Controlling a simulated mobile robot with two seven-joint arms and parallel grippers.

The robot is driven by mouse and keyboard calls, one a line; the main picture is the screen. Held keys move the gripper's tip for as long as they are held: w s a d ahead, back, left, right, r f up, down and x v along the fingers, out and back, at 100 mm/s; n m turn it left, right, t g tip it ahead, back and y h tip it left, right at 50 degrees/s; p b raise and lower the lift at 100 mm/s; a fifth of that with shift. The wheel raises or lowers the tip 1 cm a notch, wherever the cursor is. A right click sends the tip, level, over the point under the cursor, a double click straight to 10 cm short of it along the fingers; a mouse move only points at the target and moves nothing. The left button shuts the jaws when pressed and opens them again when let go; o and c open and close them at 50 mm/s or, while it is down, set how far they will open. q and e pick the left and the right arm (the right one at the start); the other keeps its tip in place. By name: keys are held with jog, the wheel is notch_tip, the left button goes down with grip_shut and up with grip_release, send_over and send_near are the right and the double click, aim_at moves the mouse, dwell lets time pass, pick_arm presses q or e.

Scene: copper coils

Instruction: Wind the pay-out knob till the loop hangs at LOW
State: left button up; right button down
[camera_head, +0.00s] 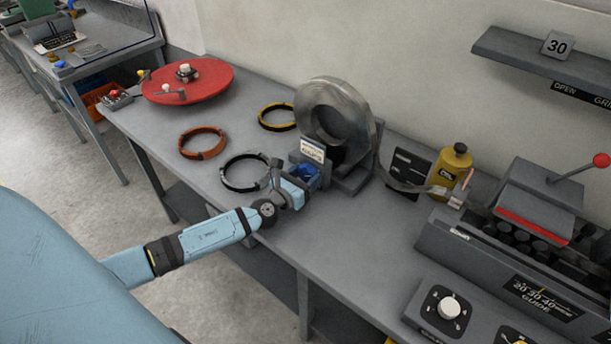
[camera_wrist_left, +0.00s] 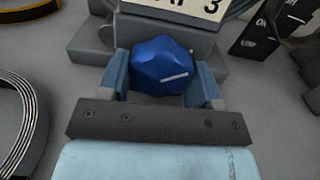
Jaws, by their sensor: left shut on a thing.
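The blue faceted knob (camera_head: 306,172) sits at the front foot of the coil stand. It fills the middle of the left wrist view (camera_wrist_left: 160,68), with a pale line on its face slanting slightly up to the right. My left gripper (camera_head: 299,180) is shut on it, one finger on each side. The grey metal coil (camera_head: 312,112) stands upright behind. Its strip (camera_head: 398,182) sags to the right in front of a black marked board (camera_head: 407,168); the board's words are too small to read in the head view. My right gripper is not in view.
Orange (camera_head: 203,143), yellow (camera_head: 277,117) and black-and-silver rings (camera_head: 245,172) lie left of the stand. A red turntable (camera_head: 187,83) is at the far left. A yellow bottle (camera_head: 450,168) and a roller machine (camera_head: 510,250) stand right. The bench front is partly clear.

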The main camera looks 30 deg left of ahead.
pick_arm(q)
jog(key=o, duration=0.9)
jog(key=shift+s+f, duration=0.1)
jog(key=shift+s, duration=0.4)
jog(key=s, duration=0.4)
jog(key=s+b, duration=0.1)
jog(key=s, duration=0.3)
jog(key=s+a+b, duration=0.1)
jog(key=s, duration=0.3)
jog(key=shift+s, duration=0.4)
jog(key=shift+s, duration=0.1)
